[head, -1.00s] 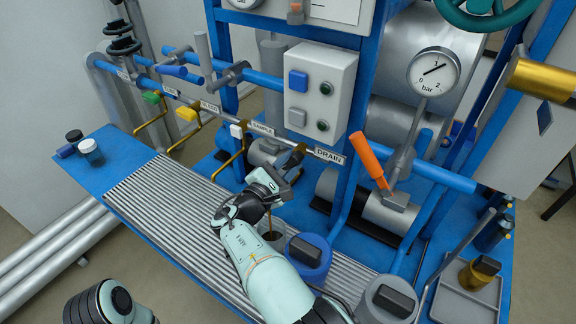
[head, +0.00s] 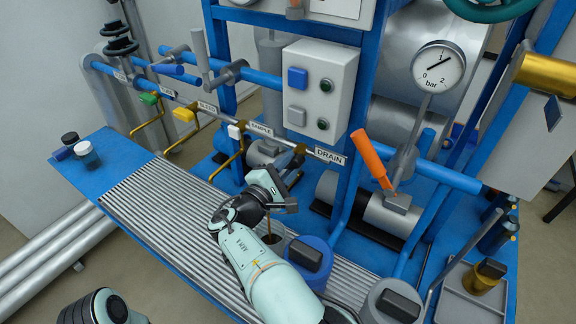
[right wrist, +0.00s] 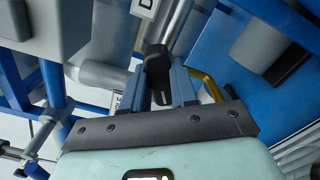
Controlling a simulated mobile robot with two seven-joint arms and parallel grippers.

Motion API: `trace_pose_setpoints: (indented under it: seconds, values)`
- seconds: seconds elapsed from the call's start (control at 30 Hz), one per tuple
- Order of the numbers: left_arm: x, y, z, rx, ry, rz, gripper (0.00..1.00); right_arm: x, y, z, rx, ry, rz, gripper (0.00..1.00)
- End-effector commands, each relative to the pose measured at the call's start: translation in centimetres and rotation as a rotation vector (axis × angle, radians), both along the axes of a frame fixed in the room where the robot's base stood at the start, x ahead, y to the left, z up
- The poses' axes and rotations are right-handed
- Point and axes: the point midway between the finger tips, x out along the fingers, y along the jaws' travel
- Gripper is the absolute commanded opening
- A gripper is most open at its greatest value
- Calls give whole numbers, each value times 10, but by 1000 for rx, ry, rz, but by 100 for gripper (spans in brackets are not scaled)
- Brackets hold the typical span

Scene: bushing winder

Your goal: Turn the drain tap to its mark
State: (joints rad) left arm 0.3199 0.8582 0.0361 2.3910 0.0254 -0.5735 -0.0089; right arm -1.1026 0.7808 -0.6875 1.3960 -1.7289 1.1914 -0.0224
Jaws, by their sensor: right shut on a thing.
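The drain tap's black handle (right wrist: 157,62) sits between the two fingers of my right gripper (right wrist: 170,88) in the right wrist view. The fingers are shut on it. In the head view the right gripper (head: 291,178) reaches up to the tap at the pipe, just left of the DRAIN label (head: 329,156). The gripper and its wrist hide most of the tap there, and I cannot make out its mark. My left gripper is not in view; only part of my left arm shows at the bottom left.
Yellow (head: 184,115), green (head: 149,99) and white (head: 235,131) tap handles line the pipe to the left. A blue-rimmed container (head: 308,256) and a grey one (head: 392,302) stand near my right forearm. An orange lever (head: 371,157) rises at the right. The ribbed grating (head: 170,205) is clear on the left.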

Motion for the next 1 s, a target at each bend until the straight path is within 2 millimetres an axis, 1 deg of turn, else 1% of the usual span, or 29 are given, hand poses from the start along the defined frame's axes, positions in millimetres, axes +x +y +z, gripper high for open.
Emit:
trace_pose_setpoints:
  seconds: [0.03,0.07,0.1,0.13,0.43,0.57,0.67,0.9,1.0]
  values:
    - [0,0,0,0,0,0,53,1,-3,3,0,-6,-4,0]
    - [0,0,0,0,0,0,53,1,-3,3,0,-6,-4,34]
    - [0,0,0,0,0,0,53,1,-3,3,0,-5,-5,47]
    - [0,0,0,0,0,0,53,1,-2,3,0,-5,-5,53]
    - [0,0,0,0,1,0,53,-1,0,1,-1,-2,-1,53]
    - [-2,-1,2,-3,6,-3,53,-9,7,2,-1,0,1,53]
    - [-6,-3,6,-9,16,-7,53,-23,17,2,-2,0,2,53]
    - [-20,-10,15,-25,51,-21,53,-68,50,3,-2,-1,2,53]
    - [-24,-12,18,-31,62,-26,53,-84,61,3,-2,-1,2,53]
